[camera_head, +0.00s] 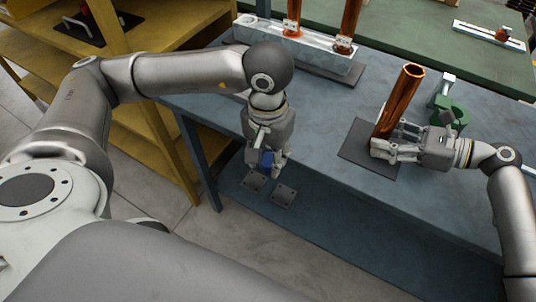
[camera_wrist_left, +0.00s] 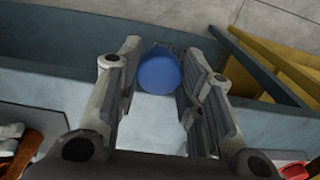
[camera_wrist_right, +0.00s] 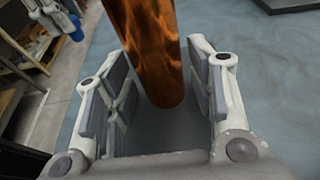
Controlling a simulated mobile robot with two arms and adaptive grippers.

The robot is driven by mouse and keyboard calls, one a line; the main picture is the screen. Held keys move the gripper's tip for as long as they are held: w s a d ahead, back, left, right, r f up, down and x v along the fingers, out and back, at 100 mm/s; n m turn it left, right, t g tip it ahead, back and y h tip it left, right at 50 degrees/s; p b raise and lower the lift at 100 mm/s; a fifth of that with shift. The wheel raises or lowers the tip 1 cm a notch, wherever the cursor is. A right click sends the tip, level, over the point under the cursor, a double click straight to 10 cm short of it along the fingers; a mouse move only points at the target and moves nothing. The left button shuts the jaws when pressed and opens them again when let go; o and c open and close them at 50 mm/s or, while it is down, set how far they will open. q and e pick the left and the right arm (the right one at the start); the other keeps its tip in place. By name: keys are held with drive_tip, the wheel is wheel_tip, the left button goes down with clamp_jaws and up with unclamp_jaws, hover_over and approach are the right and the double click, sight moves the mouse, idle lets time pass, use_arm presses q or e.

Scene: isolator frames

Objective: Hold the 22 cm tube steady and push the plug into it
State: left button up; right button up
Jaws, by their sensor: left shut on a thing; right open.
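The copper tube (camera_head: 401,98) stands upright on a dark mat (camera_head: 355,153), its top open. My right gripper (camera_head: 378,147) is open, with its fingers on either side of the tube's lower part. In the right wrist view the tube (camera_wrist_right: 155,45) is between the fingers, with gaps visible on both sides. My left gripper (camera_head: 267,168) points down and is shut on the blue plug (camera_head: 267,158). The plug (camera_wrist_left: 160,72) shows as a round blue face between the fingertips in the left wrist view. Left gripper and plug are well left of the tube, past the table's front edge.
A grey rack (camera_head: 290,50) with two copper tubes is at the back of the blue table (camera_head: 300,110). A green fixture (camera_head: 452,108) stands right behind my right gripper. Yellow shelves (camera_head: 150,85) are at left.

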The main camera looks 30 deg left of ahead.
drive_tip(key=shift+a+f, duration=0.15)
drive_tip(key=shift+a, duration=0.05)
